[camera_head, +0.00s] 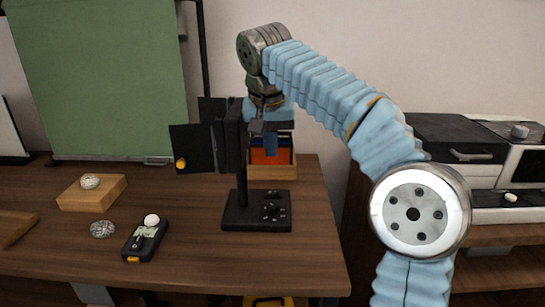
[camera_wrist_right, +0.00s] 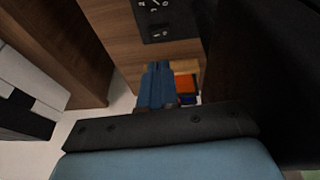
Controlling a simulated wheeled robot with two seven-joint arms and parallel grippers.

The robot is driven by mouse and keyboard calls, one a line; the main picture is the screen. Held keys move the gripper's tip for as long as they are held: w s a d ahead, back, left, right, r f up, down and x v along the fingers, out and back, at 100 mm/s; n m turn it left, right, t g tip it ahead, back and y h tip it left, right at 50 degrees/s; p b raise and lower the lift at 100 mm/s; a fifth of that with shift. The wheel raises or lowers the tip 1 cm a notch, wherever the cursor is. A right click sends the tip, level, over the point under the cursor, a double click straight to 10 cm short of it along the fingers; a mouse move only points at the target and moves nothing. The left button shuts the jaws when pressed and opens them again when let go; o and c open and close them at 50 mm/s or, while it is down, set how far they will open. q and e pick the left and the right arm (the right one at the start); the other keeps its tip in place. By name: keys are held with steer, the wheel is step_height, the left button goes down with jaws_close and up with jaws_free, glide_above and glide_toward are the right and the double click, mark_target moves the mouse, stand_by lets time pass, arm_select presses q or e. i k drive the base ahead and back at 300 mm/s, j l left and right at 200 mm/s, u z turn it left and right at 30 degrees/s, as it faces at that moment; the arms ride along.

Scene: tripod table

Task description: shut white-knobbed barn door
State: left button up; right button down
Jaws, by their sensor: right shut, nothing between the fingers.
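A black lamp with flat black flaps stands on a black post (camera_head: 241,165) at the right of the table. Its left barn door (camera_head: 190,148) sticks out to the left and carries an orange-yellow knob (camera_head: 181,164). I cannot make out a white knob on any flap. My right gripper (camera_head: 271,145) points down just right of the post and hides part of the lamp. Its blue fingers (camera_wrist_right: 156,85) are together and empty in the right wrist view. I cannot tell whether they touch the lamp. My left gripper is not in view.
The lamp's black base (camera_head: 257,211) has small controls. A wooden tray (camera_head: 285,172) with orange and blue things is behind it. A wooden block (camera_head: 92,193), a crumpled ball (camera_head: 103,229) and a black meter (camera_head: 146,240) lie left. A green screen (camera_head: 105,80) stands behind.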

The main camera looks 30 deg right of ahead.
mark_target(209, 108)
steer(key=k+j, duration=0.8)
steer(key=k, duration=0.05)
